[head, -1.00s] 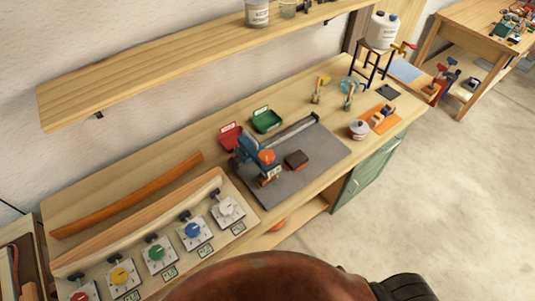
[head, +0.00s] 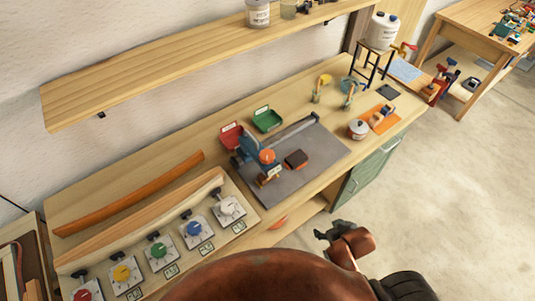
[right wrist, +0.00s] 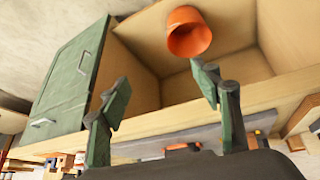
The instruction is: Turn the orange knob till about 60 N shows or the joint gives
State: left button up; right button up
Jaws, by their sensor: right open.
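The orange knob (head: 267,156) sits on top of a blue test device (head: 247,145). The device stands on a grey mat (head: 325,155) on the workbench. A small pale display shows at its front, but its figure is too small to read. My right gripper (head: 331,231) is in front of the bench's front edge, well away from the knob. In the right wrist view its two fingers (right wrist: 160,82) are apart with nothing between them. The knob cannot be made out in that view. My left gripper is not in view.
A panel with several coloured dials (head: 158,250) and a bent orange lath (head: 130,195) lie on the left. A dark red block (head: 296,158) lies on the mat. An orange bucket (right wrist: 188,32) is in the open shelf below. A wall shelf (head: 180,70) hangs above.

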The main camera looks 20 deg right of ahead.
aim_at(272, 158)
jog(key=w+a+r+n+t+y, duration=0.1)
jog(key=w+a+r+t, duration=0.1)
jog(key=w, duration=0.3)
jog(key=w+a+r+n+t+y, duration=0.1)
jog(key=w+a+r+t+y, duration=0.1)
jog(key=w, duration=0.3)
jog(key=w+a+r+n+t+y, duration=0.1)
jog(key=w+a+r+t, duration=0.1)
jog(key=w, duration=0.4)
jog(key=shift+a+r, duration=0.4)
jog(key=shift+r, duration=0.3)
jog(key=shift+a+r, duration=0.4)
jog(key=shift+r, duration=0.25)
jog(key=w+a+r+t+y, duration=0.1)
jog(key=r+y, duration=0.1)
jog(key=r, duration=0.1)
jog(key=w+a+r+n+t+y, duration=0.1)
jog(key=w+a+r+y, duration=0.1)
jog(key=r, duration=0.1)
jog(key=w+a+r+n+t+y, duration=0.1)
jog(key=w+a+r+y, duration=0.1)
jog(key=r, duration=0.1)
jog(key=shift+r, duration=0.4)
jog(key=x, duration=0.7)
jog(key=shift+w+p, duration=0.15)
jog(key=shift+p, duration=0.25)
jog(key=c, duration=1.2)
